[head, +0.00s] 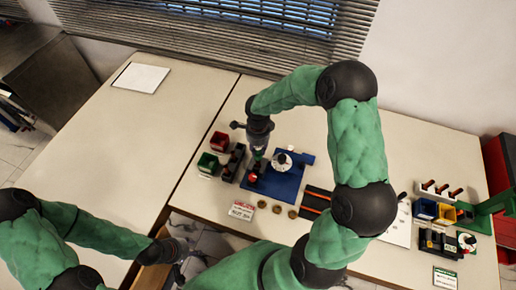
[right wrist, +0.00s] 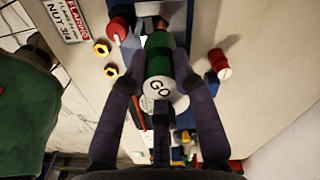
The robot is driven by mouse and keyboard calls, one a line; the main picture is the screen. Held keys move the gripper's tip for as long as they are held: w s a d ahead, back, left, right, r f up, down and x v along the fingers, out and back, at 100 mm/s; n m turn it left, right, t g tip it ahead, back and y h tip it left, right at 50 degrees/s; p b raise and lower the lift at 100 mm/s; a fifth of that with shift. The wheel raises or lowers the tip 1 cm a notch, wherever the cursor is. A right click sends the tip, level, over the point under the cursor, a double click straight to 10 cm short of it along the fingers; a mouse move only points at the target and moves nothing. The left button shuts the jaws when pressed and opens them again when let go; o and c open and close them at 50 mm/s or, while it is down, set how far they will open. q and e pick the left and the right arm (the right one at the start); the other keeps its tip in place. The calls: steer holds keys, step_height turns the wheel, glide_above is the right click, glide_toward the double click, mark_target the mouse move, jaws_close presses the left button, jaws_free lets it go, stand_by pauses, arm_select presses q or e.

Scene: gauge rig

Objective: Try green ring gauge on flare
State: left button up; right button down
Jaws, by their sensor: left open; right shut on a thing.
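My right gripper (right wrist: 158,75) is shut on the green ring gauge (right wrist: 158,60), a green cylinder with a pale end face marked "GO". In the head view my right gripper (head: 257,160) is over the left part of a blue fixture (head: 285,184), and a little green shows at its tip. The flare is not clearly visible; the gauge and fingers cover that spot. I cannot tell whether the gauge touches anything below. My left gripper (head: 182,262) is open and empty at the lower left, off the table's front edge.
A red bin (head: 219,141) and a green bin (head: 208,162) stand left of the fixture. Several brass nuts (head: 277,209) and a sign (head: 242,210) lie in front. A dark mat (head: 317,200) is to the right. Blue and yellow bins (head: 425,209) stand far right. The left table is mostly clear.

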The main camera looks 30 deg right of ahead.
mark_target(258, 154)
steer(key=shift+f+b, duration=0.85)
steer(key=shift+b, duration=0.05)
steer(key=shift+f+b, duration=1.2)
stand_by(0.8)
steer(key=shift+r, duration=0.15)
stand_by(1.5)
steer(key=shift+r+p, duration=1.55)
steer(key=shift+r, duration=1.35)
steer(key=shift+r, duration=0.15)
step_height(258, 154, up, 7)
steer(key=p, duration=0.3)
steer(key=shift+r, duration=0.15)
steer(key=a+f+n+b, duration=0.9)
steer(key=f+n, duration=0.4)
steer(key=n, duration=0.9)
steer(key=shift+a+f, duration=0.35)
steer(key=shift+a, duration=0.05)
